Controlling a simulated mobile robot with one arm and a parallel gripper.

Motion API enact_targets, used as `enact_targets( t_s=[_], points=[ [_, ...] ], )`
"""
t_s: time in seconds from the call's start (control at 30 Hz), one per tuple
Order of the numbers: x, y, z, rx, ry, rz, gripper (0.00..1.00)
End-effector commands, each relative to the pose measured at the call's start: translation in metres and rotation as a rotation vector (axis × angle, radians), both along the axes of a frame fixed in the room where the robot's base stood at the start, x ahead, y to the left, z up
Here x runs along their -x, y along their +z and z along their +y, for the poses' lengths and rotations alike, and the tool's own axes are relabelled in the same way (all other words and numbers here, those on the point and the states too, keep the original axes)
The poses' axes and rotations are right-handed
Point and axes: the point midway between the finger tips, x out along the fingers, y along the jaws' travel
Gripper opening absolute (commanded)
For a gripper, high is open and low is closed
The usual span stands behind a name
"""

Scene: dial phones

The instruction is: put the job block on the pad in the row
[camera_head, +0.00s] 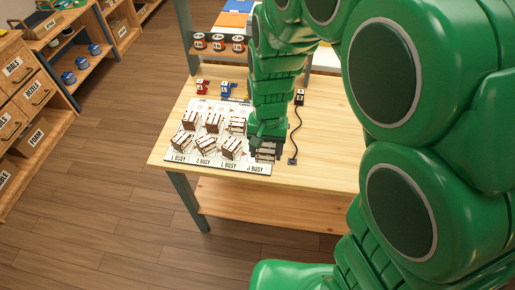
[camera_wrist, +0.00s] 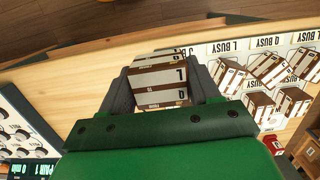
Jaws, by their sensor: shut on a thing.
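My gripper (camera_wrist: 162,84) is shut on a white-and-brown lettered block (camera_wrist: 160,76), with one dark finger on each side of it. In the head view my green gripper (camera_head: 266,140) points down at the right end of the white row board (camera_head: 193,157), and the dark-looking block (camera_head: 265,154) shows below it. The board bears labels such as "L BUSY" and "J BUSY", with several similar blocks (camera_head: 213,123) standing on it. In the wrist view the "J BUSY" label (camera_wrist: 217,47) lies right of the held block. I cannot tell whether the held block touches the surface.
A small black box (camera_head: 299,97) with a cable lies right of my gripper. Red and blue telephones (camera_head: 228,90) stand behind the board. A panel with knobs (camera_wrist: 18,132) is at the wrist view's left. Bare tabletop (camera_head: 325,150) lies to the right; drawers (camera_head: 22,92) stand far left.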

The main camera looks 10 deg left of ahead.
Motion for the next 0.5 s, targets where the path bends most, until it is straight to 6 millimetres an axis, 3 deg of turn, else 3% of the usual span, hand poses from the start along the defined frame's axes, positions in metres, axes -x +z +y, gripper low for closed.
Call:
enact_targets(
  t_s=[0.5],
  points=[
    [-0.043,-0.038,0.021,0.002,0.000,0.005,0.30]
  ],
)
